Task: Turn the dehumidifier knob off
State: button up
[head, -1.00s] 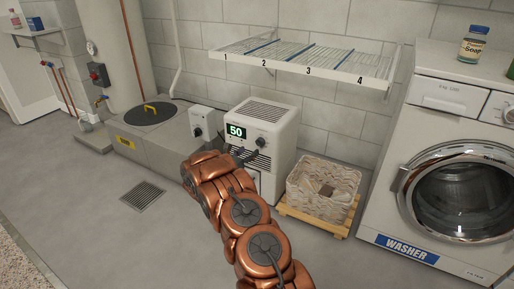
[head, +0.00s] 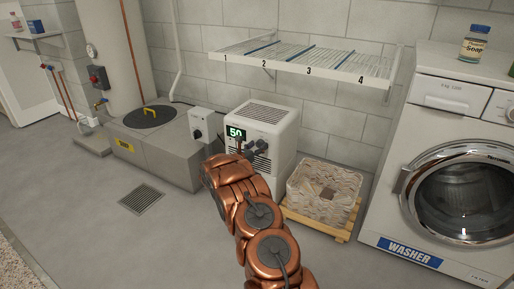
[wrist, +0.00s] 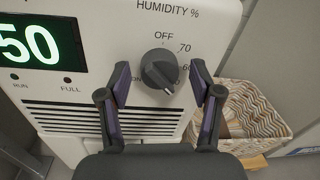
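A pale mark on the knob points down and slightly right, away from "OFF". My gripper (wrist: 160,82) is open, with one finger left and one right of the knob and gaps visible. In the head view my gripper (head: 254,147) is at the front panel, partly covering the display.
A woven basket (head: 324,190) on a wooden pallet stands right of the dehumidifier, with the washer (head: 429,125) beyond it. A grey switch box (head: 201,125) is at its left. A wire shelf (head: 300,62) hangs above. Floor around the drain (head: 141,198) is clear.

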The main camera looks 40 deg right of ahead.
jog(key=c, duration=1)
